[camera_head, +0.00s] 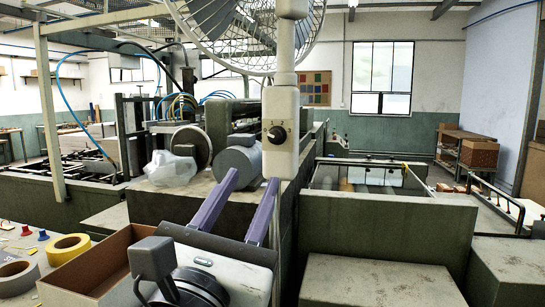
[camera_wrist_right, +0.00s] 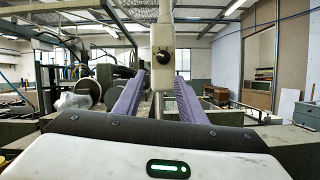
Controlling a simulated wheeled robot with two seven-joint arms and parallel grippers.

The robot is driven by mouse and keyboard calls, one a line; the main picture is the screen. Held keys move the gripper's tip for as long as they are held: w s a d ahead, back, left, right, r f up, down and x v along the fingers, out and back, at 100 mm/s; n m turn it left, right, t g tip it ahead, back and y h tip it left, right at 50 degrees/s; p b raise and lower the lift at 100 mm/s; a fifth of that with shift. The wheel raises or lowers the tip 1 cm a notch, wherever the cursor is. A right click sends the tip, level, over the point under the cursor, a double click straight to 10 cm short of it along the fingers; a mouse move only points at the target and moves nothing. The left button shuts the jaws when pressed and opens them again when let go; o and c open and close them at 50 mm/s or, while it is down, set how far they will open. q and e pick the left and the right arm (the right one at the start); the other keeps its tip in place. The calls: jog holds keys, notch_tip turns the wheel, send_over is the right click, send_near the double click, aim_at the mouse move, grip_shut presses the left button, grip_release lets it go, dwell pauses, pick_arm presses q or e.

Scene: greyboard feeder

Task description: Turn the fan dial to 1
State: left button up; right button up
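The fan dial (camera_head: 277,135) is a small black round knob on the pale control box (camera_head: 281,110) of the fan's post. Small marks surround it, but I cannot read its setting surely. The fan's wire cage (camera_head: 245,35) is above and behind. My right gripper (camera_head: 253,178) is open and empty, its two purple fingers pointing forward, with the tips below the dial and apart from it. In the right wrist view the dial (camera_wrist_right: 163,56) shows between and slightly above the fingertips (camera_wrist_right: 159,80). My left gripper is not in view.
A grey cylindrical motor (camera_head: 240,163) and a clear plastic bag (camera_head: 170,168) sit left of the post. An open cardboard box (camera_head: 95,270) and a yellow tape roll (camera_head: 68,248) lie at lower left. Grey machine blocks (camera_head: 385,235) stand at right.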

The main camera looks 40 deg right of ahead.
aim_at(275, 140)
jog(key=shift+g+h, duration=0.3)
jog(key=x, duration=0.3)
jog(key=p+x, duration=0.1)
jog(key=x, duration=0.2)
jog(key=r+p+x, duration=0.1)
jog(key=x, duration=0.3)
jog(key=shift+s+d+r, duration=0.15)
jog(key=shift+s, duration=0.2)
grip_shut()
